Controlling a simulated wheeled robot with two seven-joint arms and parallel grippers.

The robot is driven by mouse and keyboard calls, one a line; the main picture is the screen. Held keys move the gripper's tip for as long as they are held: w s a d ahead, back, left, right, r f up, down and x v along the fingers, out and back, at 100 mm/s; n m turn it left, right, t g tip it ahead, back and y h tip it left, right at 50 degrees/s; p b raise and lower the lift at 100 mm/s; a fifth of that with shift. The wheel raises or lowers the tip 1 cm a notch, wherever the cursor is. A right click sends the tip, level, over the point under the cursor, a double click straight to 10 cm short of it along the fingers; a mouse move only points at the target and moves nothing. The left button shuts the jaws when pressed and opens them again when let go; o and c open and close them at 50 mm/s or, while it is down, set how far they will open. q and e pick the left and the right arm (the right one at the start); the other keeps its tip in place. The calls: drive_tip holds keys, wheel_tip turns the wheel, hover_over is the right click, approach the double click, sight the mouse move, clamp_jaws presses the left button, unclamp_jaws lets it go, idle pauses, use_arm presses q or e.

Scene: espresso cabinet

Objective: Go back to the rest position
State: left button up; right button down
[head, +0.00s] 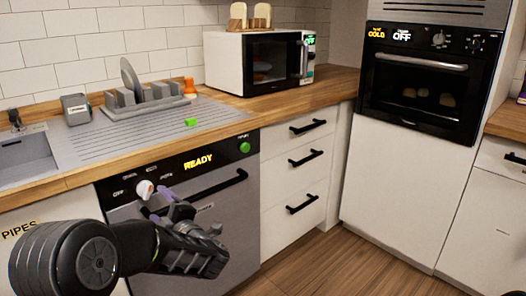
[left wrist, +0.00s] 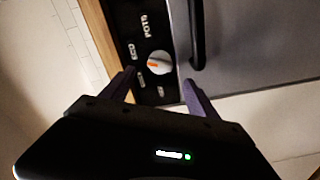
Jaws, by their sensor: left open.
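My left gripper (head: 160,197) is in front of the dishwasher (head: 185,225), close to its control panel. Its purple fingers are apart in the left wrist view (left wrist: 160,92), with nothing between the tips. The white dial with an orange mark (left wrist: 158,63) lies just beyond the fingertips there, and it also shows in the head view (head: 145,189), left of the fingers. I cannot tell whether a finger touches the panel. My right gripper is not in view.
The dishwasher's black handle (head: 200,193) is close to the gripper. The wooden counter edge (head: 130,167) runs above, with a grey drainer rack (head: 145,102) and a microwave (head: 262,60). Drawers (head: 303,180) and an oven (head: 420,85) stand to the right. The floor (head: 345,265) at front right is clear.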

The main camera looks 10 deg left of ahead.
use_arm(q)
drive_tip(key=w+d+f+m+t+h, duration=0.2)
drive_tip(key=w+d+f+m+h, duration=0.1)
drive_tip(key=d+f+m+h, duration=1.05)
drive_tip(key=s+d+f+m+g+h, duration=0.2)
drive_tip(key=s+d+f+m+g, duration=0.1)
drive_tip(key=s+d+f, duration=0.75)
drive_tip(key=s+d+f+m+g+h, duration=0.2)
drive_tip(key=s+d+f+m+g, duration=0.35)
drive_tip(key=f, duration=0.75)
drive_tip(key=s+d+f+g+h, duration=0.1)
drive_tip(key=s+d+f, duration=0.2)
drive_tip(key=s, duration=0.6)
drive_tip(key=s+d+f+g, duration=0.2)
drive_tip(key=s+d+f, duration=0.1)
drive_tip(key=s, duration=0.6)
wheel_tip(320, 180, up, 21)
drive_tip(key=s+p, duration=0.1)
drive_tip(key=p, duration=2.1)
drive_tip(key=shift+r, duration=0.2)
drive_tip(key=shift+h, duration=0.25)
